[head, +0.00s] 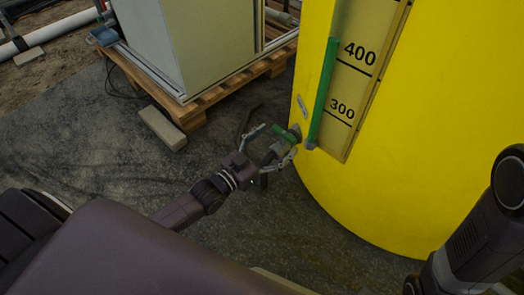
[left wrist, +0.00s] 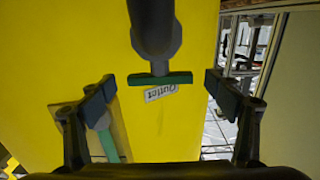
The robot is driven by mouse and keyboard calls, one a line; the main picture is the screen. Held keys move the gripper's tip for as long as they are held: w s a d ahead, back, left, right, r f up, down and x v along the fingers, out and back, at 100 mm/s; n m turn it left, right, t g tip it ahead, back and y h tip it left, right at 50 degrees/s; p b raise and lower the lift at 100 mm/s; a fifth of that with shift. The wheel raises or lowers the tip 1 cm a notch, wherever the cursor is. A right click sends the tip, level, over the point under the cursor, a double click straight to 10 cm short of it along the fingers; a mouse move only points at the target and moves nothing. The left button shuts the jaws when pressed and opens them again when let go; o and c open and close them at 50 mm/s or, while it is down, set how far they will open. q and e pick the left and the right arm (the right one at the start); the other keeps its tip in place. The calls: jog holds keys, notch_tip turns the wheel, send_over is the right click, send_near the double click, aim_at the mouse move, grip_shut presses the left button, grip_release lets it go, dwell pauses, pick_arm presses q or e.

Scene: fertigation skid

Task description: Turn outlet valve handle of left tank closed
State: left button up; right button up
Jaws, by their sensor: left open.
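The outlet valve handle (head: 284,134) is a short green bar on the grey outlet fitting low on the yellow tank (head: 400,185). In the left wrist view the handle (left wrist: 160,78) lies crosswise below a grey pipe (left wrist: 155,28), just above a white "Outlet" label (left wrist: 161,92). My left gripper (head: 275,144) is open at the valve, with its fingers on either side of the handle. In the left wrist view a gap shows between each finger of the gripper (left wrist: 160,86) and the bar ends. My right gripper is out of view.
A green level tube (head: 323,92) runs up the tank beside a scale marked 300 and 400. A pale cabinet (head: 190,40) stands on a wooden pallet (head: 215,96) behind. A loose block (head: 162,128) lies on the dark floor. The floor left of the tank is mostly clear.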

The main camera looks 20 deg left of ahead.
pick_arm(q)
jog(key=v, duration=0.8)
jog(key=shift+w, duration=0.1)
